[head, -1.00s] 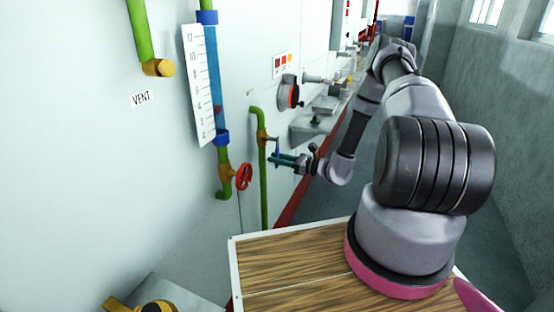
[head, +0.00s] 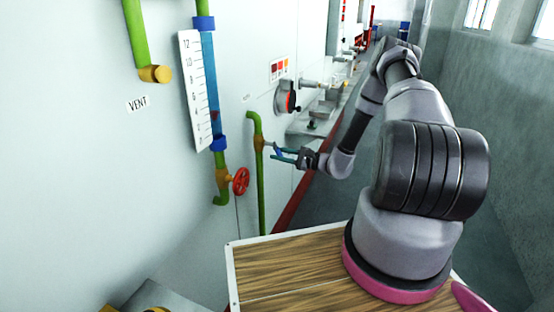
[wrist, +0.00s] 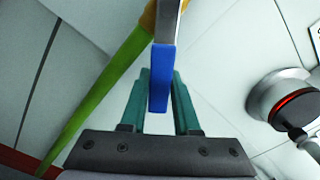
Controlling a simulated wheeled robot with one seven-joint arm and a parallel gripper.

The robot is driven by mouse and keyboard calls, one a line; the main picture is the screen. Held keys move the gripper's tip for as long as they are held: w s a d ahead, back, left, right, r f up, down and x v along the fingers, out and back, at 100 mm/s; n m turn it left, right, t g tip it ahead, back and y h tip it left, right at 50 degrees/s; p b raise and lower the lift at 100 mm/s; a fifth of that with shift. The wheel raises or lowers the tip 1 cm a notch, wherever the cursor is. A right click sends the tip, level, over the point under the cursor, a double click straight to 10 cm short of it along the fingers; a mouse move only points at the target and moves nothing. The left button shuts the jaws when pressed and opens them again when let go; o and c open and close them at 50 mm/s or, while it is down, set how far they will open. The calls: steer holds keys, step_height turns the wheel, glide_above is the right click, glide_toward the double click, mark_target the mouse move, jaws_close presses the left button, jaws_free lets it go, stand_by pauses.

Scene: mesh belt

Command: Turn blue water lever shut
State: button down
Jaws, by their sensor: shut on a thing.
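The blue water lever (head: 278,149) sits on the brass valve of a thin green pipe (head: 259,190) at the wall. In the head view it slants down and to the right from the valve. In the wrist view the lever's blue grip (wrist: 161,78) hangs from a grey metal arm between my teal fingers. My gripper (head: 281,156) is shut on the blue lever; it also shows in the wrist view (wrist: 162,85). The finger contact is partly hidden behind the grip.
A red handwheel (head: 241,181) is on the neighbouring pipe, below a blue level tube (head: 210,85) with a white scale (head: 195,90). A round dial with a red band (head: 286,97) and a ledge (head: 313,125) are beyond my gripper.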

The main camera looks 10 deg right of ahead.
steer(key=n, duration=0.1)
steer(key=w+d+r+n, duration=0.1)
steer(key=n, duration=0.1)
steer(key=shift+r, duration=0.2)
steer(key=n, duration=0.1)
steer(key=r, duration=0.1)
steer(key=n, duration=0.1)
steer(key=shift+w+d+r+n, duration=0.25)
steer(key=shift+w+n, duration=0.05)
steer(key=shift+w, duration=0.1)
steer(key=shift+w+d+r+n, duration=0.15)
steer(key=shift+r+n, duration=0.55)
steer(key=shift+n, duration=0.4)
steer(key=shift+w+r+n, duration=0.1)
steer(key=shift+r+n, duration=0.55)
steer(key=shift+n, duration=0.45)
steer(key=c, duration=0.6)
jaws_free()
steer(key=shift+c, duration=0.2)
steer(key=v, duration=1)
steer(key=shift+s+d, duration=0.2)
steer(key=shift+d, duration=0.15)
